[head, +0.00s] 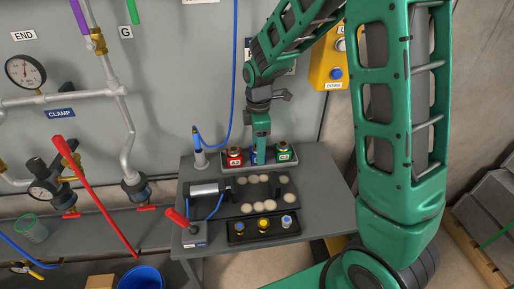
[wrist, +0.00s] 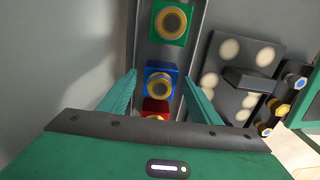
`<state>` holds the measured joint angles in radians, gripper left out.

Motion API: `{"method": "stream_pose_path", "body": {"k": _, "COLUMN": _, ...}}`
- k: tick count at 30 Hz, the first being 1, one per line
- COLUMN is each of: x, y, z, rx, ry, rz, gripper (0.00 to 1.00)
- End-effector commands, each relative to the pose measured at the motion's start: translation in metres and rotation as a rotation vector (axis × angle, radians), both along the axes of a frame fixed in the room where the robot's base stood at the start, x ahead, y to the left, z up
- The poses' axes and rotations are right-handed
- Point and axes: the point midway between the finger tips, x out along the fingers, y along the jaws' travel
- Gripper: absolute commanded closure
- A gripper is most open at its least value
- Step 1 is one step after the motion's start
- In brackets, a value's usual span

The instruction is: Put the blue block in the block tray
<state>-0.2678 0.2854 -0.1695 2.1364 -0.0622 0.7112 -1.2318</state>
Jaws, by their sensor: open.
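The blue block (wrist: 151,75) has a round yellow-ringed top. It sits in the grey block tray (wrist: 170,54), between the green block (wrist: 158,23) and the red block (wrist: 150,106). In the head view the red block (head: 235,159) and green block (head: 284,157) show in the tray (head: 262,168), while the blue one is mostly hidden behind my gripper (head: 261,150). My gripper (wrist: 160,76) is open, pointing down, one finger on each side of the blue block in the wrist view. I cannot tell whether the fingers touch it.
A grey table (head: 325,205) bears the tray. In front of it are a dark plate with pale discs (head: 289,198), a silver cylinder (head: 205,190), a red-handled lever (head: 178,217) and a black holder with several knobs (head: 240,235). A blue hose (head: 234,80) hangs at the left.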

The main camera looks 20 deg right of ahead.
Motion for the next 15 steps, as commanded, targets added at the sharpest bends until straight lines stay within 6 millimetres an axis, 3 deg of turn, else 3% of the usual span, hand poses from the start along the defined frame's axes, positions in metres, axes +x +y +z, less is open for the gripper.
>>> {"method": "stream_pose_path", "body": {"k": 5, "x": 0.001, "y": 0.000, "z": 0.018, "rx": 0.001, "ry": -0.004, "rz": 0.000, "gripper": 0.43}}
{"method": "stream_pose_path", "body": {"k": 15, "x": 0.002, "y": -0.001, "z": 0.085, "rx": 0.001, "ry": -0.005, "rz": -0.001, "gripper": 0.43}}
